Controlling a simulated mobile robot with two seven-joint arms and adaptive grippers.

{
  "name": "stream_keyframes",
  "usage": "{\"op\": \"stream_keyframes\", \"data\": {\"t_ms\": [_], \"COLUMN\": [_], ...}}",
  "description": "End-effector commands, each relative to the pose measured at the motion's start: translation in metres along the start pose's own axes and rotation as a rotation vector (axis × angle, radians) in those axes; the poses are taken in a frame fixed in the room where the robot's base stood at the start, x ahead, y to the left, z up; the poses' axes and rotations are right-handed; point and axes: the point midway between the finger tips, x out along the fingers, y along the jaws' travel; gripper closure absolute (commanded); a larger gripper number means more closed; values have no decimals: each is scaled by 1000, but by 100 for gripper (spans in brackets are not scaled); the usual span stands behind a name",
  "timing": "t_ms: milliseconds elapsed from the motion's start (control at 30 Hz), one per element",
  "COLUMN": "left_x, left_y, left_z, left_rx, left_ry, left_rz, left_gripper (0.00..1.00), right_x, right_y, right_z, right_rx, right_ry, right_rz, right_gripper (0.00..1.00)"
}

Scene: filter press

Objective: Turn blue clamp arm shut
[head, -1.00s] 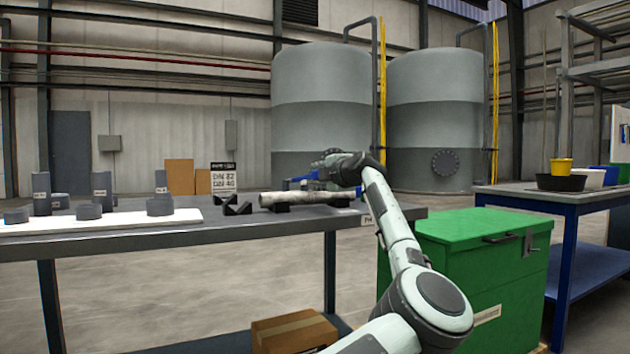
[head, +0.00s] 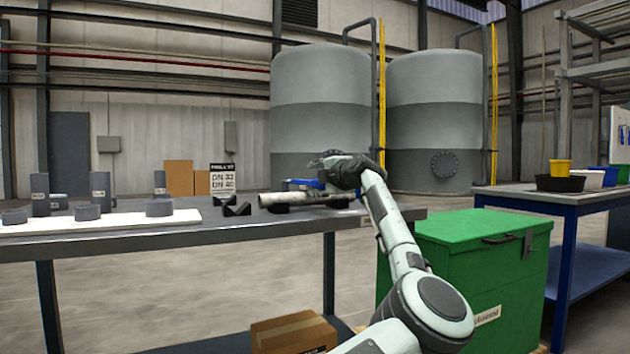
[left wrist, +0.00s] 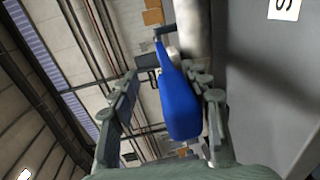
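The blue clamp arm (head: 309,184) shows at the right end of the workbench, just above a light pipe (head: 284,198). My left gripper (head: 330,172) is at it, and its fingers partly hide the arm. In the left wrist view the blue clamp arm (left wrist: 179,100) lies lengthwise between the two fingers of my left gripper (left wrist: 165,95). The fingers stand apart, with a clear gap on the left side. The right finger is close beside the blue arm; I cannot tell whether it touches. My right gripper is not in view.
The workbench (head: 120,240) holds a white board (head: 115,218) with several grey cylinders, a black V-block (head: 236,209) and a small sign (head: 223,179). A green chest (head: 480,240) stands right of it. A blue-framed table (head: 560,197) with tubs is farther right.

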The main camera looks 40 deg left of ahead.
Motion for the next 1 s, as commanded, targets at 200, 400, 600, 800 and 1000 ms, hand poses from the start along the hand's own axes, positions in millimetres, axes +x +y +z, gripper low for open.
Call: {"op": "stream_keyframes", "data": {"t_ms": [200, 400, 600, 800, 1000], "left_x": [-37, -83, -105, -115, -116], "left_y": [3, 2, 1, 0, -1], "left_z": [2, 2, -2, 0, 0], "left_rx": [-3, -2, 1, 0, 0], "left_ry": [-5, -5, 5, 0, -1], "left_rz": [5, 5, 4, 2, 0], "left_gripper": [57, 57, 57, 57, 57], "right_x": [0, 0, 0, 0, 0], "right_y": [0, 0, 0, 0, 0], "right_z": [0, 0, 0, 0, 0], "right_rx": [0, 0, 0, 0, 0], "right_ry": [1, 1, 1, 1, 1], "right_rz": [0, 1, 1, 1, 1], "right_gripper": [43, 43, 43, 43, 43]}}
